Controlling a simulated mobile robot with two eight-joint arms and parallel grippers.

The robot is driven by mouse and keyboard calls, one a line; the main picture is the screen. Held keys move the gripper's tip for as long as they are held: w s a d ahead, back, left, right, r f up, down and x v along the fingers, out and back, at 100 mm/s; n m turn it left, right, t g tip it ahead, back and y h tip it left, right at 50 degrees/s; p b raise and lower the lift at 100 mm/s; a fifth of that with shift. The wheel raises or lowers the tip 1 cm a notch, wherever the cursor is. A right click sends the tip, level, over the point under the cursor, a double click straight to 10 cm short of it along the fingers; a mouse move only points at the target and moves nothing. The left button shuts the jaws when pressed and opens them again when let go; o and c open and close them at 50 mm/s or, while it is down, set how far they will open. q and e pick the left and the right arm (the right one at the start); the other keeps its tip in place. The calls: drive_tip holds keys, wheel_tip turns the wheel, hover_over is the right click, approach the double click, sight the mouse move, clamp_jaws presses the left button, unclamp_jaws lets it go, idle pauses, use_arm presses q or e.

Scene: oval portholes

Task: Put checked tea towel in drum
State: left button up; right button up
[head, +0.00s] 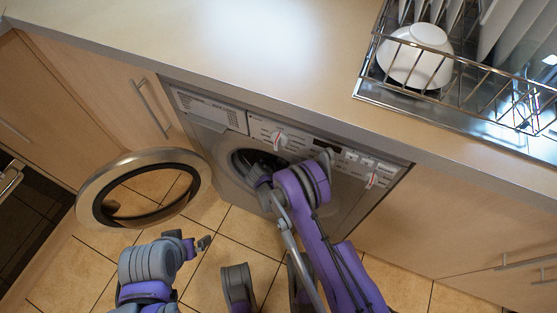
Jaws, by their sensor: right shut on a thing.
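The washing machine (344,199) stands under the counter with its round door (90,195) swung open to the left. The drum opening (239,160) is dark and partly covered by my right arm. My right gripper (256,174) is at the drum opening, its fingers mostly hidden by the wrist. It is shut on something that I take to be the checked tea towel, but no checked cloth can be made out. My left gripper (190,241) is below and right of the open door, over the floor, with its fingers apart and empty.
The counter (220,45) runs above the machine. A wire dish rack (470,72) with a white bowl (415,58) and plates stands on it at the upper right. The open door takes up room left of the drum. Tiled floor (262,235) shows in front.

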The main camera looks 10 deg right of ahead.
drive_tip(key=o, duration=1.2)
drive_tip(key=shift+f, duration=0.1)
drive_tip(key=p+v, duration=0.2)
drive_tip(key=v, duration=1)
drive_tip(key=shift+p, duration=0.4)
